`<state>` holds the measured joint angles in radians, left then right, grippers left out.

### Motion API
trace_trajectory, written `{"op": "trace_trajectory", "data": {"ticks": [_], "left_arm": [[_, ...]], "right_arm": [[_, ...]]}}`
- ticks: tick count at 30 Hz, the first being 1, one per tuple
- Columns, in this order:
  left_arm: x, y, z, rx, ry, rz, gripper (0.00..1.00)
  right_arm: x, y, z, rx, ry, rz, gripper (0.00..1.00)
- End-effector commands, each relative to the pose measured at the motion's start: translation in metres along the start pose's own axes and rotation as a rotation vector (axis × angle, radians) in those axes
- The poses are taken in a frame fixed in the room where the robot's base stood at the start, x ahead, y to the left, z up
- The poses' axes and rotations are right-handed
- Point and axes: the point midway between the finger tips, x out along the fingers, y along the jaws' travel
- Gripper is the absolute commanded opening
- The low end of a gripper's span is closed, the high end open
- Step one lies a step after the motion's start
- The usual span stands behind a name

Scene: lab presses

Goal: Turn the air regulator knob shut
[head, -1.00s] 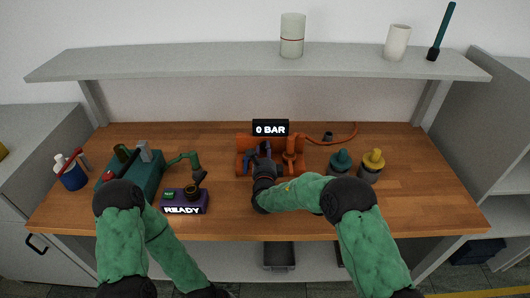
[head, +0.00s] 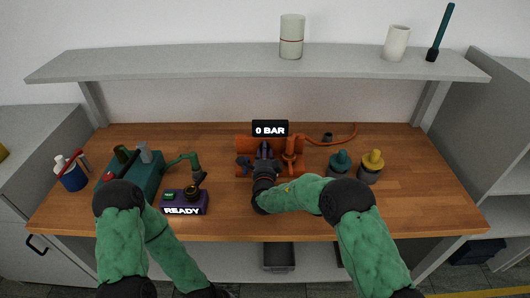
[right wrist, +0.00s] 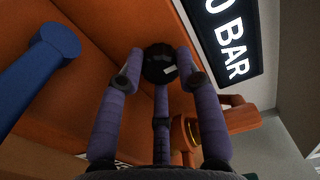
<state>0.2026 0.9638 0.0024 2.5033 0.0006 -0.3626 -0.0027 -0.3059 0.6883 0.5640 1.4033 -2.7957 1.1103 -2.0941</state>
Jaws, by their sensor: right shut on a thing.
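The orange press (head: 243,143) stands at the middle of the bench under a black display (head: 270,129) reading 0 BAR. The display also shows large in the right wrist view (right wrist: 232,38). The regulator knob is a round black knob with a white mark (right wrist: 160,66) in the right wrist view. My right gripper (head: 265,152) is at the press front. Its purple fingers are shut on the knob, one on each side, in the right wrist view (right wrist: 155,75). In the head view the gripper hides the knob.
A blue lever (right wrist: 38,65) lies left of my fingers. A brass fitting (right wrist: 184,132) is close on the right. A purple READY box (head: 186,204) and a green machine (head: 140,180) stand left; teal (head: 340,162) and yellow-topped (head: 372,164) bottles stand right. The front bench is clear.

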Motion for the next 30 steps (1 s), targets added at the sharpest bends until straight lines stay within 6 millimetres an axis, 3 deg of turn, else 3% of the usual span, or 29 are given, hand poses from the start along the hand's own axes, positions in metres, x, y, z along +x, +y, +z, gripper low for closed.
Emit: {"op": "trace_trajectory", "data": {"ticks": [1, 9, 10, 12, 23, 30], "left_arm": [[0.0, 0.0, 0.0, 0.0, 0.0, 0.0, 0.0], [0.0, 0.0, 0.0, 0.0, 0.0, 0.0, 0.0], [0.0, 0.0, 0.0, 0.0, 0.0, 0.0, 0.0], [0.0, 0.0, 0.0, 0.0, 0.0, 0.0, 0.0], [0.0, 0.0, 0.0, 0.0, 0.0, 0.0, 0.0], [0.0, 0.0, 0.0, 0.0, 0.0, 0.0, 0.0]], "right_arm": [[0.002, -0.008, 0.004, -0.002, -0.008, -0.016, 0.02], [0.001, -0.008, 0.005, -0.002, -0.009, -0.015, 0.02], [0.001, -0.008, 0.005, -0.002, -0.009, -0.014, 0.43], [0.001, -0.007, 0.004, -0.001, -0.008, -0.013, 0.58], [-0.003, -0.002, 0.002, -0.001, -0.005, -0.004, 0.58], [-0.035, -0.003, 0.003, -0.002, -0.007, -0.003, 0.58]]}}
